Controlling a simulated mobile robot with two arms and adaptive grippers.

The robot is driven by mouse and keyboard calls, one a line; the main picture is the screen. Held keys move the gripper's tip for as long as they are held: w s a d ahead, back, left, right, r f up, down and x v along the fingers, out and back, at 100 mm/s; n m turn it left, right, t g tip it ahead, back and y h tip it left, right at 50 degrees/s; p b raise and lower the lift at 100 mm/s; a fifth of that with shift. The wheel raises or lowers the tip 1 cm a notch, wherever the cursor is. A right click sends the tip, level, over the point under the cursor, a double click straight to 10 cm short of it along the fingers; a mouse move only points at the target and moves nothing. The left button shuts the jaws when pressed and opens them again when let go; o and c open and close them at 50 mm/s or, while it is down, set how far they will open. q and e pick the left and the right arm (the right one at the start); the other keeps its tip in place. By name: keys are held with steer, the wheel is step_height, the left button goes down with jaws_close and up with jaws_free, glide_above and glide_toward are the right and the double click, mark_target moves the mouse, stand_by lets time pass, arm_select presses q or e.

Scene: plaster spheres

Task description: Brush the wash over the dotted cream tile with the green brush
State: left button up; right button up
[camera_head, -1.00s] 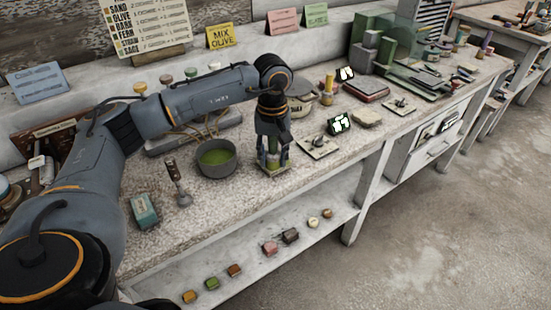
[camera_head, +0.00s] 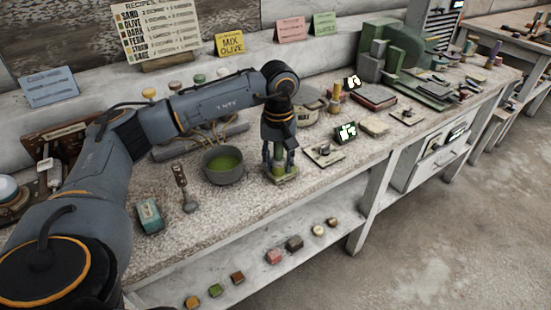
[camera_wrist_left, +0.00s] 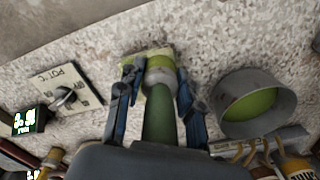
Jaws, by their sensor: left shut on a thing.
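My left gripper (camera_head: 280,160) is shut on the green brush (camera_wrist_left: 158,118), which points down at the bench. In the left wrist view its green handle lies between the blue fingers, with a grey ferrule and yellow-green bristles beyond. The bristles are at a small pale yellow-green tile (camera_wrist_left: 150,51); contact cannot be told. The tile (camera_head: 287,178) also shows under the gripper in the head view, partly hidden; no dots can be made out. A grey pot (camera_head: 222,177) of green wash (camera_head: 226,161) stands left of the tile. My right gripper is not in view.
A pot control plate with a knob (camera_head: 324,153) and a lit display (camera_head: 346,132) stand right of the tile. A scraper-like tool (camera_head: 183,190) and a teal box (camera_head: 149,215) lie left of the pot. Several coloured blocks sit on the shelf below.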

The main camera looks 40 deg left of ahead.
arm_select(q)
steer(key=shift+s+d, duration=0.35)
steer(key=shift+d, duration=0.55)
steer(key=shift+f, duration=0.15)
steer(key=shift+w+a+b, duration=0.2)
steer(key=shift+w+a, duration=0.15)
steer(key=shift+a, duration=0.55)
steer(key=shift+w+a+b, duration=0.15)
steer(key=shift+w+a, duration=0.2)
steer(key=shift+a, duration=0.5)
steer(key=shift+s+d+r+p, duration=0.35)
steer(key=shift+d+r+p, duration=0.3)
steer(key=shift+d+r, duration=0.2)
steer(key=shift+f, duration=0.1)
